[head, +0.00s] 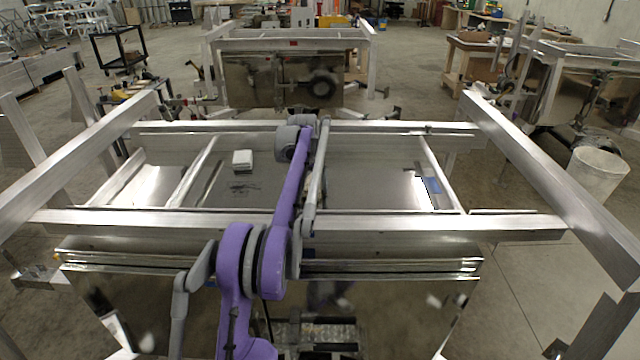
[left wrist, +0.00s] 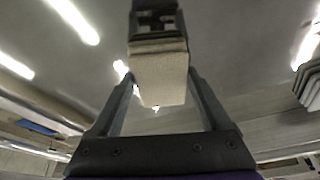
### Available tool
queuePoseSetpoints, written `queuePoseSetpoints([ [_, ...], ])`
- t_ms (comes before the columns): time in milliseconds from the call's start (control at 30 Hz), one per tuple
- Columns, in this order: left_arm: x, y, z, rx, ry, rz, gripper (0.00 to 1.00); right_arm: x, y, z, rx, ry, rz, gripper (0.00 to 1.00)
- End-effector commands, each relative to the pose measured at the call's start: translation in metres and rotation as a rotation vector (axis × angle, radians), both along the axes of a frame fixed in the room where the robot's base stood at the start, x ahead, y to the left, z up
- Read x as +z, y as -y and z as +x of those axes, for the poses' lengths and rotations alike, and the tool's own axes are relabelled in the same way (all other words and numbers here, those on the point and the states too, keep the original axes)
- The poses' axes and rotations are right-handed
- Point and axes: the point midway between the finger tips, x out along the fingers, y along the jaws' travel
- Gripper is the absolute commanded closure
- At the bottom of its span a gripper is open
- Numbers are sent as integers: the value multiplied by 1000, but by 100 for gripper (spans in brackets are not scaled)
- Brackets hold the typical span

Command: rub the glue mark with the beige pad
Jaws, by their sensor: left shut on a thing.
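The beige pad (left wrist: 160,75) is a blocky pad held between the fingers of my left gripper (left wrist: 158,50), shut on it in the left wrist view. Behind it lies shiny grey metal with bright light reflections. In the head view my purple arm reaches over the trailer panel (head: 350,180), and I cannot make out its fingers or the pad there. A dark smudge (head: 240,187) lies on the panel left of the arm; it may be the glue mark. I cannot tell whether the pad touches the panel. My right gripper is not in view.
A white block (head: 243,160) sits on the panel behind the smudge. A blue patch (head: 432,185) lies at the panel's right. Aluminium rails frame the panel, with slanted side beams (head: 545,175) rising on both sides. A white bucket (head: 598,172) stands on the floor at right.

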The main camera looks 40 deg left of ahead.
Motion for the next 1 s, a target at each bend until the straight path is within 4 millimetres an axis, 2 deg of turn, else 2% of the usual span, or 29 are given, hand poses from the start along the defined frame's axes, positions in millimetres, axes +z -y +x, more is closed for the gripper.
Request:
queuePoseSetpoints([
  [733,-1,-38,-32,0,0,-1,64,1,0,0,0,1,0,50],
  [1000,1,-40,-34,-1,0,-1,64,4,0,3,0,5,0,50],
])
